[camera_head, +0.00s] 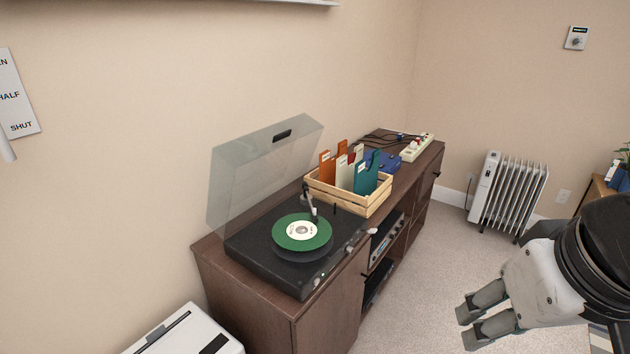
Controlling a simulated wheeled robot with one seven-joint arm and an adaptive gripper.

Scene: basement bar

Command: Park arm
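My gripper (464,327) is at the lower right, in front of the cabinet and over the carpet. Its two grey fingers point left and stand apart, with nothing seen between them. My arm comes in from the right edge, with a dark round joint behind the gripper. The gripper is apart from the furniture and touches nothing that I can see.
A brown cabinet (329,307) bears a record player (262,255) with its clear lid up and a green record (302,232). Behind are a wooden crate (345,200) of dividers and a power strip (417,148). A radiator (512,192) stands at the back; carpet (432,250) between is clear.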

